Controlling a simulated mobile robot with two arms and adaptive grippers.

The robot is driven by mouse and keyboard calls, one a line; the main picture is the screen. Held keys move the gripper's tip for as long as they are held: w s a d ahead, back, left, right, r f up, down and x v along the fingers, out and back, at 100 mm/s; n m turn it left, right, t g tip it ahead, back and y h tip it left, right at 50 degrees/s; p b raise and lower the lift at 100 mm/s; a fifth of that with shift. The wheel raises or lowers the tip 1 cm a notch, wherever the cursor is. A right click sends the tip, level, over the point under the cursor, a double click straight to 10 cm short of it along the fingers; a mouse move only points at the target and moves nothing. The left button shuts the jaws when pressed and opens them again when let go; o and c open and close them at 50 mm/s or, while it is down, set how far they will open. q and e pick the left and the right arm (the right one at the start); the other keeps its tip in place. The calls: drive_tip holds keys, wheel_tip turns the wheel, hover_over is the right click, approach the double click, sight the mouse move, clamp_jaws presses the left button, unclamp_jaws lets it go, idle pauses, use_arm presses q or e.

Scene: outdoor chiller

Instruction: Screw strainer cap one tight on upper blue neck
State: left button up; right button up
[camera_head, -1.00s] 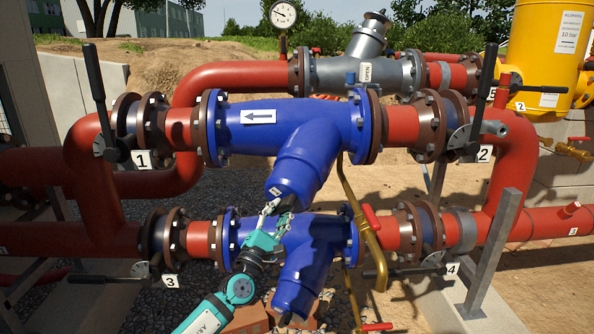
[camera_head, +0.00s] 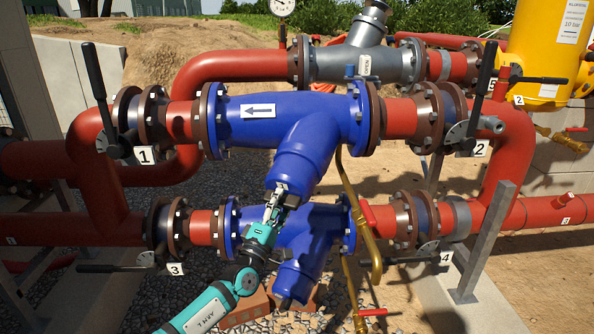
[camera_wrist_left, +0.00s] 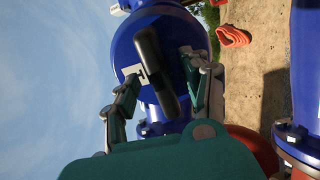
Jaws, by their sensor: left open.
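The upper blue strainer body (camera_head: 290,122) has a neck (camera_head: 302,160) that slants down toward the lower left. In the left wrist view, the round blue strainer cap (camera_wrist_left: 138,42) at the neck's end carries a white label and a dark bar handle (camera_wrist_left: 157,70). It appears seated on the neck; how tightly, I cannot tell. My left gripper (camera_head: 279,194) is at the cap from below, and its fingers also show in the left wrist view (camera_wrist_left: 160,84). They are open, one on each side of the handle. Contact with the handle is unclear. My right gripper is out of view.
The lower blue strainer body (camera_head: 302,236) is just behind my left gripper. A bent brass pipe (camera_head: 358,215) runs down to the right. Bricks (camera_head: 250,308) lie on gravel below. Lever handles stand by the red pipes on both sides.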

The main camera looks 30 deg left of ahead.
use_arm(q)
drive_tip(key=o, duration=0.4)
drive_tip(key=shift+f, duration=0.15)
drive_tip(key=a+v, duration=0.1)
drive_tip(key=v, duration=1.1)
drive_tip(key=shift+d+p, duration=0.35)
drive_tip(key=shift+d, duration=0.1)
